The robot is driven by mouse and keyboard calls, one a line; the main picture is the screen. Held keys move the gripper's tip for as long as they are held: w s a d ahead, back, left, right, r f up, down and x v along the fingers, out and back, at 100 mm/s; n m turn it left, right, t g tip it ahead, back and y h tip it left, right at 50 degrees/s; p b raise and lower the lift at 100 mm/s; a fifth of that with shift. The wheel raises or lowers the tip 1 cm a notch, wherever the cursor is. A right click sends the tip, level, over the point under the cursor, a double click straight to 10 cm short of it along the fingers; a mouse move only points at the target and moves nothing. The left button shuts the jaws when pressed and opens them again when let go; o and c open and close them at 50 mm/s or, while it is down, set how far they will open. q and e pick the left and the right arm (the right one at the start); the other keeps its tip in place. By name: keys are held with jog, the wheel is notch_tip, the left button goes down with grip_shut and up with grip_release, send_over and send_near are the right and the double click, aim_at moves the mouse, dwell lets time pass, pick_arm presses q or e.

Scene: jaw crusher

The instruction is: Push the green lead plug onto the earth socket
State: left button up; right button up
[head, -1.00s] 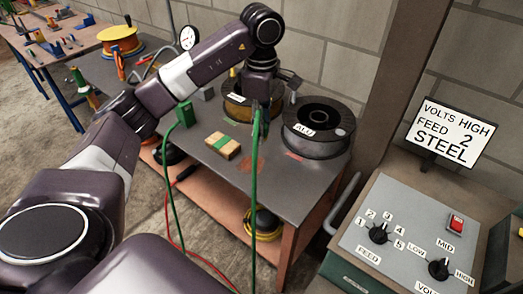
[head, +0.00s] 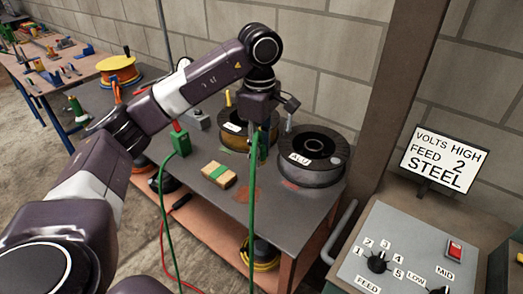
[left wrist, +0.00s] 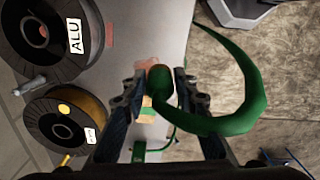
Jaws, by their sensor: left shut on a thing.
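The green lead plug (left wrist: 160,84) is held between the two fingers of my left gripper (left wrist: 160,100), its round end facing the wrist camera. A thick green lead curves away from it to the right. In the head view my left gripper (head: 257,138) hangs above the workbench, left of the ALU spool, and the green lead (head: 253,205) drops down past the bench's front edge. The plug itself is mostly hidden there by the gripper. I cannot pick out the earth socket in either view. My right gripper is not in view.
The workbench (head: 272,218) carries the ALU spool (head: 312,172), a copper-coloured spool (head: 235,138), a wooden block with a green band (head: 218,174) and a green box (head: 181,142). A control panel (head: 405,250) and a sign (head: 440,162) stand at the right.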

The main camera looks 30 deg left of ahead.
pick_arm(q)
jog(key=s+d+f+m, duration=0.3)
jog(key=s+d+m, duration=0.3)
jog(key=m, duration=0.3)
jog(key=s+d+f+m, duration=0.3)
jog(key=s+d+m, duration=0.3)
jog(key=s+m, duration=0.2)
jog(key=shift+f+m, duration=0.25)
jog(key=shift+m, duration=0.85)
jog(key=shift+s, duration=0.1)
